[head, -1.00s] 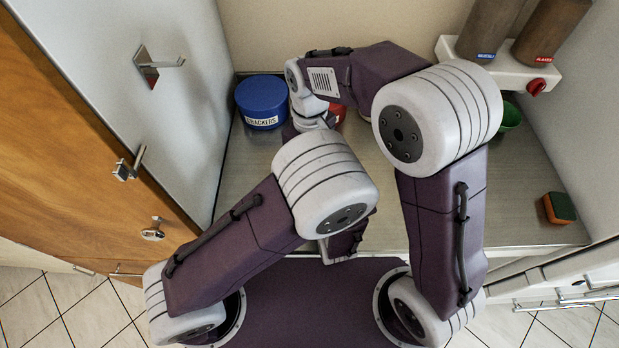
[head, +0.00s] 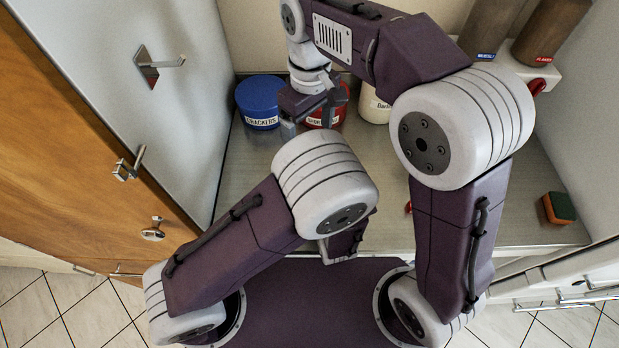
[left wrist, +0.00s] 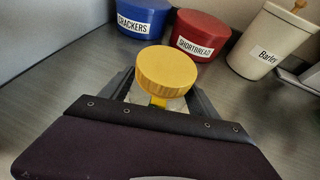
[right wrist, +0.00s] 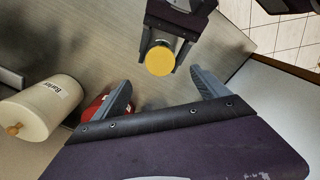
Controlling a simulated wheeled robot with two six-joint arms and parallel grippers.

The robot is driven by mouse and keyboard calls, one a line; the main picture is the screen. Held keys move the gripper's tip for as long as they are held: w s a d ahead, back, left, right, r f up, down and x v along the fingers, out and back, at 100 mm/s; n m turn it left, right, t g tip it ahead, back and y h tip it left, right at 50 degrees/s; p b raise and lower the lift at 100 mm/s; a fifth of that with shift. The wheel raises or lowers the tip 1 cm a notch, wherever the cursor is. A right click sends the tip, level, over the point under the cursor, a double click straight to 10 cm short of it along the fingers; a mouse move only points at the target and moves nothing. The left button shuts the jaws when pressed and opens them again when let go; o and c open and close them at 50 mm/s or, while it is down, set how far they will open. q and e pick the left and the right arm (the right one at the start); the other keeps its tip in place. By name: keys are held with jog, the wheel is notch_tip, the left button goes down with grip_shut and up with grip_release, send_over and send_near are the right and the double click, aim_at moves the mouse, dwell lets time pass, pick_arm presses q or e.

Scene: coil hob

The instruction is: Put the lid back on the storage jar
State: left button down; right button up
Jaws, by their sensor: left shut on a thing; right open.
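A yellow round lid with a ridged edge (left wrist: 167,70) sits over the mouth of a clear storage jar (left wrist: 172,103). The lid also shows from above as a yellow disc (right wrist: 159,61) in the right wrist view. My left gripper (left wrist: 160,92) is shut on the jar below the lid. I cannot tell whether the lid is fully seated. The head view hides jar and lid behind my arm. My right gripper (right wrist: 160,82) is open and empty, apart from the lid; in the head view it (head: 311,115) is in front of the tins.
A blue crackers tin (head: 261,100), a red shortbread tin (left wrist: 200,36) and a cream barley canister (left wrist: 271,42) stand along the back of the counter. A dispenser (head: 520,68) is at back right. A sponge (head: 558,208) lies at right. Bare counter (head: 500,215) is left of the sponge.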

jog(key=shift+r, duration=1)
pick_arm(q)
jog(key=shift+c, duration=0.6)
grip_release()
jog(key=v, duration=0.9)
pick_arm(e)
jog(key=shift+f, duration=0.15)
